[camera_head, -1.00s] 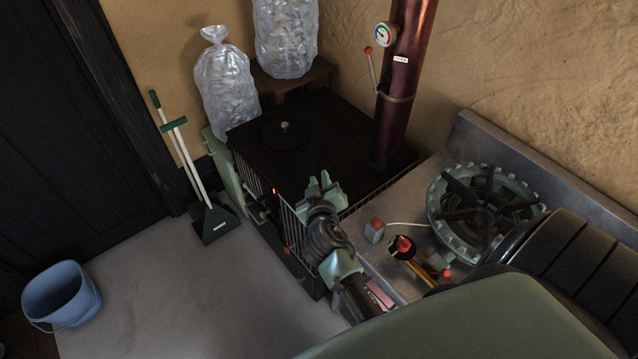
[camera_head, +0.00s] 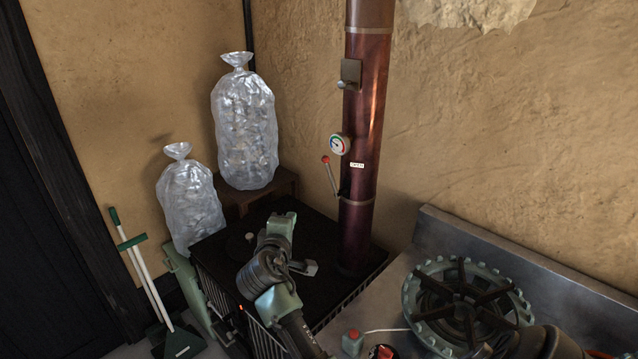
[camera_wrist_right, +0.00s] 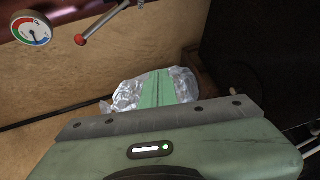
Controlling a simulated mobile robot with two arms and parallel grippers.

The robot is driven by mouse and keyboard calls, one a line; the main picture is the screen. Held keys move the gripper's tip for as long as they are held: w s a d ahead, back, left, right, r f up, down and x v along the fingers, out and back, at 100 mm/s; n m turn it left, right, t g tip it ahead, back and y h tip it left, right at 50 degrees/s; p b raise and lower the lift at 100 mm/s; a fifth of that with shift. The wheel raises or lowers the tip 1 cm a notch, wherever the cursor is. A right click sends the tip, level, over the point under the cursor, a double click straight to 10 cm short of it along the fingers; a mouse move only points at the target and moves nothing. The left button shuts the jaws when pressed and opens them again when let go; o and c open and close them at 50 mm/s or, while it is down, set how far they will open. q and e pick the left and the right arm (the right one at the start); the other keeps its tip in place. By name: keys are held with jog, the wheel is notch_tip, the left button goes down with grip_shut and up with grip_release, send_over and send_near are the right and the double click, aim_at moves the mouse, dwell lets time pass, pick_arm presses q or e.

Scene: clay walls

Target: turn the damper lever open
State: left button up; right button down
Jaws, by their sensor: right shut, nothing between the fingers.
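The damper lever (camera_head: 332,178) is a thin metal rod with a red knob, mounted on the copper-brown stovepipe (camera_head: 366,115). It tilts up and left, away from the white "OPEN" label (camera_head: 357,165) on the pipe. In the right wrist view the lever (camera_wrist_right: 103,23) is at the top left, beside the gauge. My right gripper (camera_head: 279,227) is above the black stove top, lower and to the left of the lever in the picture, and apart from it. In the wrist view its green fingers (camera_wrist_right: 157,90) are together and empty. My left gripper is not in view.
A round dial gauge (camera_head: 339,144) sits on the pipe just above the lever. The black stove (camera_head: 325,235) is below. Two clear plastic bags (camera_head: 245,130) stand behind to the left. A green burner (camera_head: 465,300) is on the metal counter at right.

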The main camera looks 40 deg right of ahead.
notch_tip(320, 180, up, 7)
jog(key=w+d+n+g+h, duration=0.1)
jog(key=d+n+g, duration=0.1)
jog(key=d+n, duration=0.1)
jog(key=w+d+p, duration=0.2)
jog(key=d+p, duration=0.1)
jog(key=d, duration=0.6)
jog(key=shift+d+n+p, duration=0.25)
jog(key=shift+n+p, duration=0.05)
jog(key=shift+p, duration=0.05)
